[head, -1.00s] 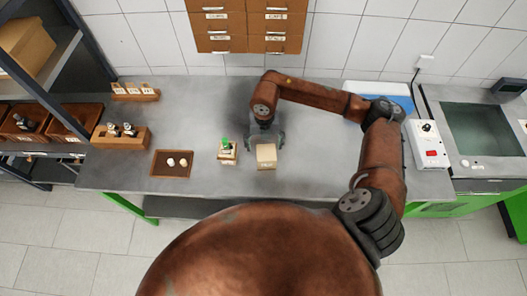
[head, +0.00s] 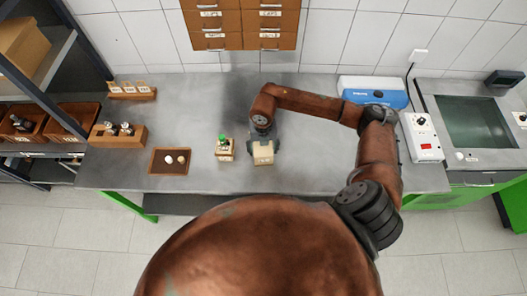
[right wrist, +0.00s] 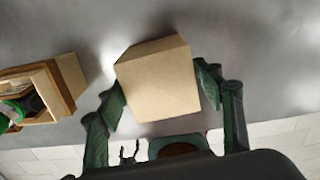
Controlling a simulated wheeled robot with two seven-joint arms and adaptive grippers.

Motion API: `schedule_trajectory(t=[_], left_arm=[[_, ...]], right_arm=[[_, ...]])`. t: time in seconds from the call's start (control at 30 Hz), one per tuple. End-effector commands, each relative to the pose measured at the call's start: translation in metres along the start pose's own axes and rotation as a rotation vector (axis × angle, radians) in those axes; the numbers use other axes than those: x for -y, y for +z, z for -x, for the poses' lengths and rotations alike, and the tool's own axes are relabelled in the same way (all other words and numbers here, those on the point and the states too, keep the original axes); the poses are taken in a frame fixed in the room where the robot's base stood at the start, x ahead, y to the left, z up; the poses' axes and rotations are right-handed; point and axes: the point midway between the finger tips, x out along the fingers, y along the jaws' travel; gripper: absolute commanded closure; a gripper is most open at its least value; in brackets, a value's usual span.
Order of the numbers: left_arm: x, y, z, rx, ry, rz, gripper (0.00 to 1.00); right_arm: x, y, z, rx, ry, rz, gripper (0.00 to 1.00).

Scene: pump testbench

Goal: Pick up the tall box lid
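The tall box (head: 263,157) is a small pale tan box standing on the grey bench near its front edge, with its lid as the upper part. In the right wrist view the box's flat tan face (right wrist: 157,80) fills the space between the fingers; the seam of the lid cannot be made out. My right gripper (head: 263,142) is down at the box, its fingers spread on either side of it. In the right wrist view the fingers (right wrist: 163,92) lie close along both sides; firm contact cannot be told. My left gripper is out of view.
A small open box with a green-topped item (head: 224,149) stands just left of the tall box. A brown tray (head: 154,168) with two small round pieces lies farther left. Wooden racks (head: 100,140) stand at the left, a blue-white case (head: 375,88) at the back right.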

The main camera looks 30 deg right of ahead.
Motion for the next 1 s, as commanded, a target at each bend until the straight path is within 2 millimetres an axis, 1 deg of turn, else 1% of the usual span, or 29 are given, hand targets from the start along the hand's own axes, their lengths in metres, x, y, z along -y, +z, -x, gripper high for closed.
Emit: schedule_trajectory(t=[0.03, 0.13, 0.37, 0.63, 0.77, 0.87, 0.93, 1.0], left_arm=[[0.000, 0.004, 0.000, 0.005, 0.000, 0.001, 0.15], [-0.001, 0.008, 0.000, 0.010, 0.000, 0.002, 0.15], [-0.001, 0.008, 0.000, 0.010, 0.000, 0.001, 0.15], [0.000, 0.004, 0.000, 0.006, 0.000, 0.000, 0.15], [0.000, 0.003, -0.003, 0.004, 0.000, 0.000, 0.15], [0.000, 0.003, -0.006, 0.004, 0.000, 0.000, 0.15], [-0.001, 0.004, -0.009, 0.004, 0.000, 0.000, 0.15], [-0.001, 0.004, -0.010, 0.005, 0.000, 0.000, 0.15]], right_arm=[[0.000, 0.000, 0.000, 0.000, 0.000, 0.000, 0.44], [0.000, 0.000, 0.000, 0.000, 0.000, 0.000, 0.51], [0.000, 0.000, 0.000, 0.000, 0.000, 0.000, 0.66], [0.000, 0.000, 0.001, 0.000, 0.000, 0.000, 0.66], [0.000, 0.001, 0.008, 0.001, 0.001, 0.000, 0.66], [0.000, 0.001, 0.018, 0.003, 0.000, 0.001, 0.66], [0.000, 0.001, 0.029, 0.004, 0.001, 0.001, 0.66], [-0.001, -0.009, 0.041, 0.002, 0.002, 0.005, 0.66]])
